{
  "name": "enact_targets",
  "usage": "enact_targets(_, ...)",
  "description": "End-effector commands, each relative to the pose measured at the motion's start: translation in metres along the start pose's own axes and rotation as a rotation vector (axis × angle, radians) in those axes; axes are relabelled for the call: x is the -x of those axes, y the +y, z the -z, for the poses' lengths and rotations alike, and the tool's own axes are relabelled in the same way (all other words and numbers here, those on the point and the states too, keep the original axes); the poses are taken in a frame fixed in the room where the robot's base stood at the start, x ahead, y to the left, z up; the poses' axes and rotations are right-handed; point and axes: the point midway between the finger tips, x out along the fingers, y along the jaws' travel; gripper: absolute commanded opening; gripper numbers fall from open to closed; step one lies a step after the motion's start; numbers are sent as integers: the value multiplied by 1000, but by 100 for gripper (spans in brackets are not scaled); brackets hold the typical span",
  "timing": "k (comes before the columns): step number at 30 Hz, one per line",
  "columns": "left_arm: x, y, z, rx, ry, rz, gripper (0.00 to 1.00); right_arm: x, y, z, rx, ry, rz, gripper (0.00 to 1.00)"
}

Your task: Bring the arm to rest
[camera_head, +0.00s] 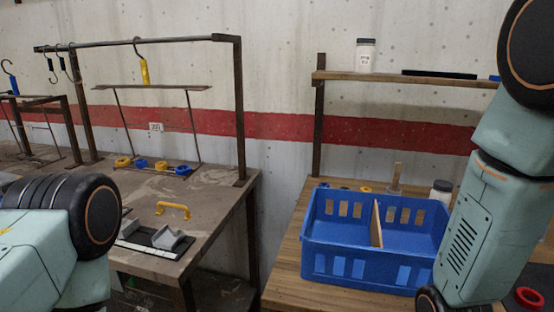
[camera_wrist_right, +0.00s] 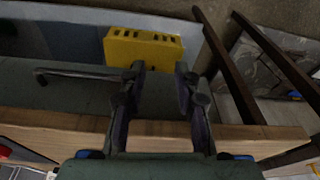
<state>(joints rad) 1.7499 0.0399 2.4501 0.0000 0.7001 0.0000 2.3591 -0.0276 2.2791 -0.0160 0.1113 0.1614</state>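In the head view my right arm (camera_head: 490,210) comes down along the right side, beside the blue crate; its gripper is outside that view. In the right wrist view my right gripper (camera_wrist_right: 160,72) has its two fingers apart with an empty gap between them. A yellow block with dark slots (camera_wrist_right: 143,48) shows just past the fingertips; I cannot tell whether they touch it. My left arm (camera_head: 50,240) shows at the lower left of the head view, and its gripper is out of view.
The blue crate (camera_head: 330,241) with a wooden divider stands on the right wooden table (camera_head: 290,283). A shelf (camera_head: 345,76) above holds a white jar (camera_head: 365,55). A rail (camera_head: 140,41) with hooks spans the left bench (camera_head: 150,200). A gap separates the tables.

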Motion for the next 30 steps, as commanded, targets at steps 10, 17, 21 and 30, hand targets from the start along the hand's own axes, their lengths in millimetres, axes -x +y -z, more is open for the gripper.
enact_targets(10,-5,0,0,0,0,0,40,-86,19,-155,57,-147,10,32)
enact_targets(17,-6,0,0,0,0,0,40,-98,28,-215,80,-190,6,32)
enact_targets(21,-6,0,0,0,0,0,40,-99,30,-223,84,-193,5,32)
enact_targets(30,-6,0,0,0,0,0,40,-99,30,-223,84,-192,5,32)
